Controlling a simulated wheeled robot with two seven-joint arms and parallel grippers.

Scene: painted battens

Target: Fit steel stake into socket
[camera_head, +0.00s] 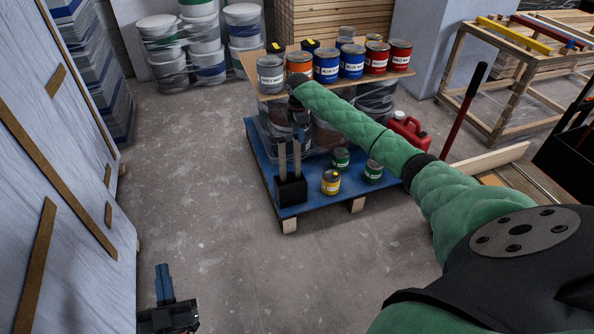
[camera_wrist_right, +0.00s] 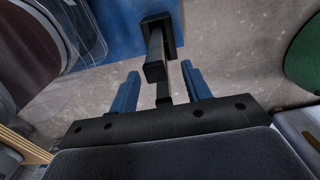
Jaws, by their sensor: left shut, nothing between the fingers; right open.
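Two slim grey steel stakes (camera_head: 283,158) stand upright, side by side, in a black block-like holder (camera_head: 291,191) on the blue pallet. My right gripper (camera_head: 300,133) is open just above and behind their tops. In the right wrist view its blue fingers (camera_wrist_right: 161,88) are apart, with a dark bar (camera_wrist_right: 155,50) reaching between them from the black base (camera_wrist_right: 158,22); no grip shows. A second thinner bar runs beside it. My left gripper (camera_head: 164,284) is shut and empty at the lower left, far from the stakes. I cannot pick out a separate socket.
The blue pallet (camera_head: 262,165) also carries small cans, including a yellow one (camera_head: 331,182). A board above holds several paint cans (camera_head: 326,64) close to my right arm. A red jerrycan (camera_head: 410,130) stands behind. A panel with wooden battens (camera_head: 38,262) stands at left; the middle floor is clear.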

